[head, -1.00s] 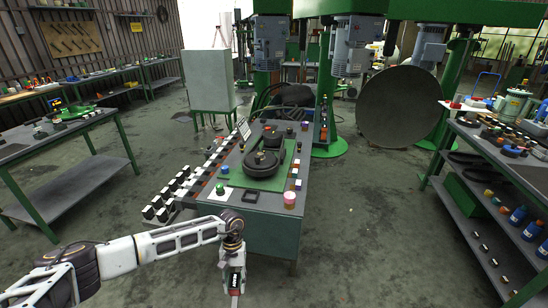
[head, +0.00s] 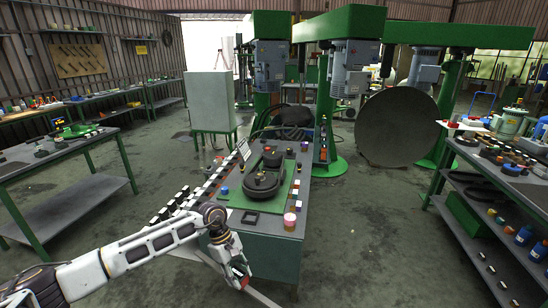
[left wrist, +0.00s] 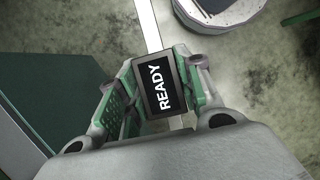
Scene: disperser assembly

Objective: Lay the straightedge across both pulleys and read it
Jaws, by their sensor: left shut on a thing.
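Two dark pulleys sit on a green plate (head: 248,203) on the bench: a larger near pulley (head: 261,184) and a smaller far pulley (head: 273,157). My left gripper (head: 241,281) is low in front of the bench's near left corner, apart from the pulleys. It is shut on the straightedge (head: 264,299), a thin pale bar that slants down to the right. In the left wrist view the straightedge (left wrist: 150,25) runs between the fingers, partly hidden behind a small display reading READY (left wrist: 164,86). My right gripper is not in view.
A shelf bench (head: 490,190) stands at the right. The floor between is clear.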

